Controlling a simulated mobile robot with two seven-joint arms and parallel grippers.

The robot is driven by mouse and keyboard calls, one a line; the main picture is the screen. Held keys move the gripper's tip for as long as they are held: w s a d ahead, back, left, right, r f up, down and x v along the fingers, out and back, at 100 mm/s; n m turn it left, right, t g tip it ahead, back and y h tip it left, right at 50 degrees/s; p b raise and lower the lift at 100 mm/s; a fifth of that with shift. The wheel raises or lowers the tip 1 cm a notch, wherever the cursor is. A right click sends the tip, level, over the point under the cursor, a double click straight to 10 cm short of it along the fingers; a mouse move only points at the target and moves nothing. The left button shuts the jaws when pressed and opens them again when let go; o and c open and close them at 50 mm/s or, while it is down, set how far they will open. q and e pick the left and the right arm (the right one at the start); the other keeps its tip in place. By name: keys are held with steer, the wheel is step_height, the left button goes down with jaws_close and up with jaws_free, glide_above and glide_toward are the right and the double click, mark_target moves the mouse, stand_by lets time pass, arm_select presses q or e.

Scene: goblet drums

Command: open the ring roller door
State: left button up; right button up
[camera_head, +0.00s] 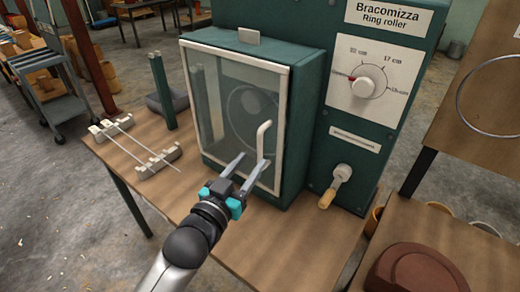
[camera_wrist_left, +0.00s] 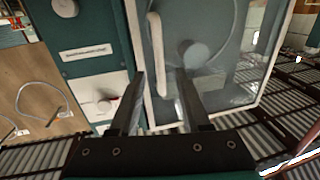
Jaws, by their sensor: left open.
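The ring roller door (camera_head: 215,85) is a clear pane in a pale frame on the front of the green machine, and it looks shut. Its white bar handle (camera_head: 264,135) is near the door's right edge. My left gripper (camera_head: 251,161) is open in front of the door's lower right part, close to the handle's lower end. In the left wrist view the handle (camera_wrist_left: 155,45) appears in line with the gap between the open fingers (camera_wrist_left: 160,78). Whether they touch it I cannot tell. A grey roller shows through the pane. My right gripper is not in view.
A dial (camera_head: 363,87) and a crank with a wooden grip (camera_head: 328,197) are on the machine's panel right of the door. A green post (camera_head: 163,90) and a pale rod rack (camera_head: 135,147) stand left on the wooden table (camera_head: 290,245). The table's front is clear.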

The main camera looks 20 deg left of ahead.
mark_target(259, 152)
arm_select(q)
steer(key=shift+w+d, duration=0.25)
steer(key=shift+w, duration=1.25)
steer(key=shift+w+d, duration=0.2)
steer(key=shift+w, duration=1.25)
jaws_close()
